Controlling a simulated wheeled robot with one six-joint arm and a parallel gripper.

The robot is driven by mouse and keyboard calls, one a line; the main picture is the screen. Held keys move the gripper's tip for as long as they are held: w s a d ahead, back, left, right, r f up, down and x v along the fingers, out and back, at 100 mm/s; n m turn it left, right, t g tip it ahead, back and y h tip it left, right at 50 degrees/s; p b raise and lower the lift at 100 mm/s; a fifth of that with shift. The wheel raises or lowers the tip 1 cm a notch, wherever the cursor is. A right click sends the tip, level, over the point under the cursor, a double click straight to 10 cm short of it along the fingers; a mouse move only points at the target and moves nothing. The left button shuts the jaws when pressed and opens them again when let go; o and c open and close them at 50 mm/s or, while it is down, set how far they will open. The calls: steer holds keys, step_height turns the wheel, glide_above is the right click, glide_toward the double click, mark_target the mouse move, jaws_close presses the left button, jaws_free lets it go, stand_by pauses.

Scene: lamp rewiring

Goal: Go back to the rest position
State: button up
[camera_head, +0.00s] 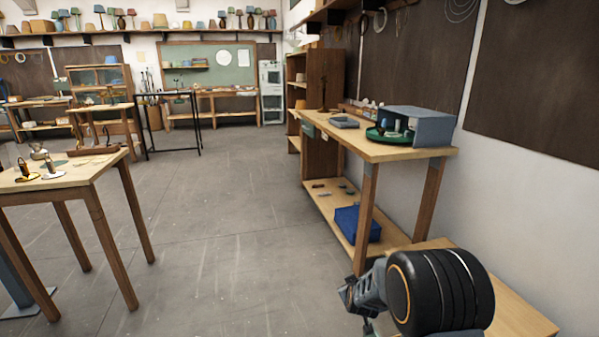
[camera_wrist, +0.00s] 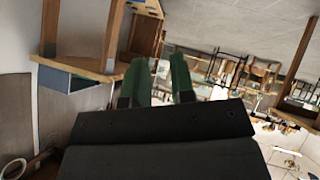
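My gripper (camera_wrist: 163,78) shows in the wrist view as two green fingers with a clear gap between them. It is open, and nothing shows between the fingers. The wrist view is turned over, with the floor at the top. In the camera_head view my arm shows at the lower right, in front of the right-hand workbench (camera_head: 398,151); the fingers cannot be clearly made out there.
The workbench at right holds a grey-blue box (camera_head: 428,124), a green round tray (camera_head: 385,136) and a grey tray (camera_head: 345,122). A blue bin (camera_head: 357,224) sits on its lower shelf. A wooden table (camera_head: 60,183) stands at left. The floor (camera_head: 225,235) between is clear.

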steer(key=s+a+r+m+g+y+p, duration=0.1)
steer(key=s+r+p, duration=0.35)
steer(key=r, duration=0.45)
steer(key=s+a+r+m+g+y+p, duration=0.1)
steer(key=s+r+g+p, duration=0.3)
steer(key=r, duration=0.6)
steer(key=s+d+r+m+g+p, duration=0.1)
steer(key=s+r+p, duration=0.2)
steer(key=s+r, duration=0.3)
steer(key=s+r+m+h+p, duration=0.1)
steer(key=s+r+p, duration=0.2)
steer(key=s+r, duration=0.4)
steer(key=s, duration=0.6)
steer(key=shift+s+d+r+m+g+p, duration=0.15)
steer(key=shift+s+d+m+g+p, duration=0.15)
steer(key=shift+d+g+p, duration=0.1)
steer(key=shift+d, duration=0.1)
